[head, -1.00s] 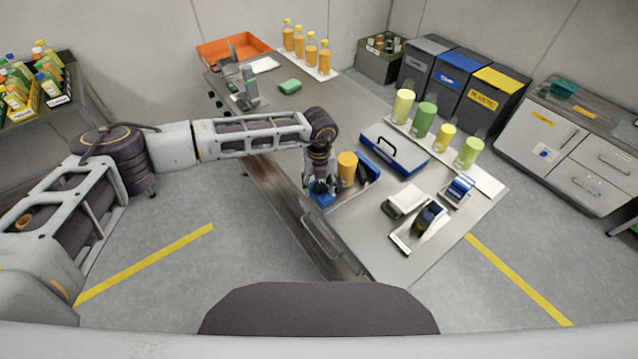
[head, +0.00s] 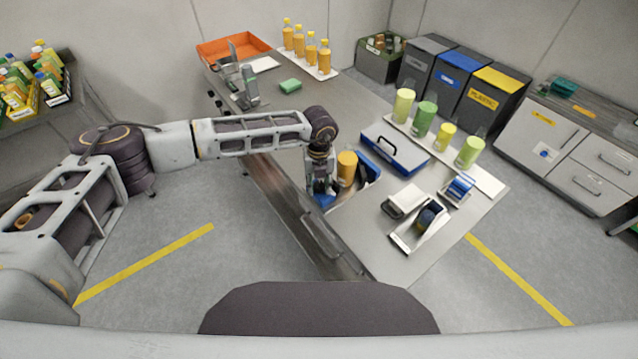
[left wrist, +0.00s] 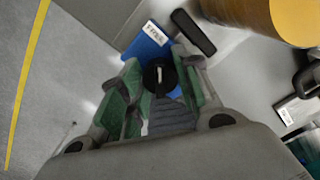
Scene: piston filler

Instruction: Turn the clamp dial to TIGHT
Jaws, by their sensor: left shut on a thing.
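The clamp dial (left wrist: 159,76) is a round black knob with a pale pointer line, seen from above in the left wrist view. It sits on a blue block (left wrist: 146,46) with a white label whose word I cannot read surely. My left gripper (left wrist: 160,84) is shut on the dial, with a green-padded finger on each side of it. In the head view my left gripper (head: 321,186) points down over the blue block (head: 325,201) at the table's near edge and hides the dial. My right gripper is not in view.
An orange cylinder (head: 347,168) stands close to the right of my left gripper. A blue-grey case (head: 395,154) lies beyond it. The table (head: 365,235) is bare in front.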

